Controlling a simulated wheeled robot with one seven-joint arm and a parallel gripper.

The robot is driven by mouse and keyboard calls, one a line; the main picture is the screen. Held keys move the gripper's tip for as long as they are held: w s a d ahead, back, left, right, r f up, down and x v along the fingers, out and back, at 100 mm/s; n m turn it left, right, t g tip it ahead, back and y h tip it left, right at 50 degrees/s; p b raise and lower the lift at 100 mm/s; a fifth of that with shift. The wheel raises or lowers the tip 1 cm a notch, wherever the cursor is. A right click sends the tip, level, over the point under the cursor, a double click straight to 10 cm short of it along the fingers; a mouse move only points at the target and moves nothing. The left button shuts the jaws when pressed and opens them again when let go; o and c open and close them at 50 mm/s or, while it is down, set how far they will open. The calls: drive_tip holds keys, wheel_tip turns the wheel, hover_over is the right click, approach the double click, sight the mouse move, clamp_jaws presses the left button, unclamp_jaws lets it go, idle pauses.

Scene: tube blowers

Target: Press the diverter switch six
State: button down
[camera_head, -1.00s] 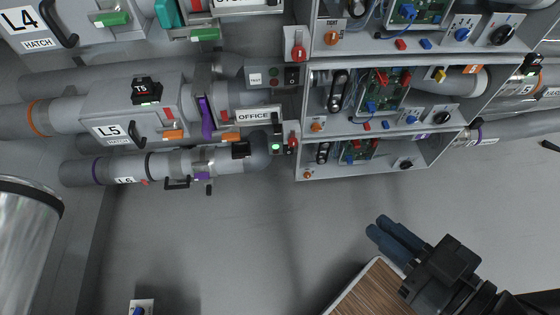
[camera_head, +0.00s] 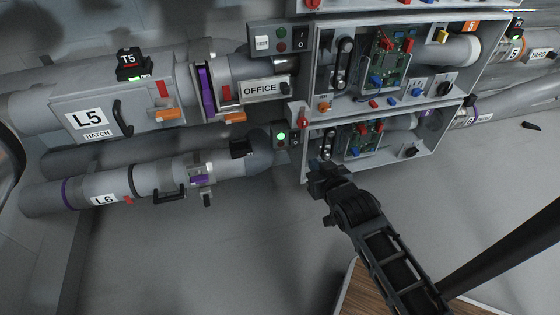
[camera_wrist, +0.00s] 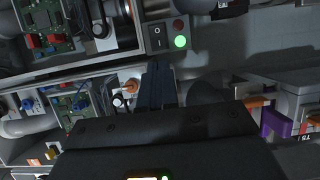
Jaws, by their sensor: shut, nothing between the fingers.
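My gripper (camera_head: 318,172) is shut and empty, with its fingertips at the lower left of the lowest open box (camera_head: 438,150). In the wrist view the dark fingers (camera_wrist: 156,80) are together, pointing toward a black rocker switch (camera_wrist: 156,37) beside a lit green lamp (camera_wrist: 180,42). In the head view this rocker switch (camera_head: 294,138) and green lamp (camera_head: 281,136) sit at the right end of the L6 tube (camera_head: 150,178). Whether the fingertips touch anything I cannot tell. No label reading diverter six is legible, so I cannot tell which control bears that name.
The box above (camera_head: 318,60) holds a circuit board, a lever and knobs. An orange knob (camera_wrist: 131,86) shows close beside my fingers in the wrist view. The L5 tube's hatch (camera_head: 90,122) is at left. A wooden surface (camera_head: 345,290) lies below; the grey wall below the boxes is clear.

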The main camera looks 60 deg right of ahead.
sight(296, 143)
drive_tip(key=shift+x, duration=0.75)
drive_tip(key=shift+f, duration=0.2)
drive_tip(key=b+x, duration=0.5)
drive_tip(key=x, duration=0.7)
drive_tip(key=shift+w+d+f, duration=0.1)
drive_tip(key=shift+d+f, duration=0.15)
drive_tip(key=shift+d, duration=0.05)
drive_tip(key=shift+w+d+f, duration=0.15)
drive_tip(key=shift+w+d, duration=0.2)
drive_tip(key=shift+d, duration=0.1)
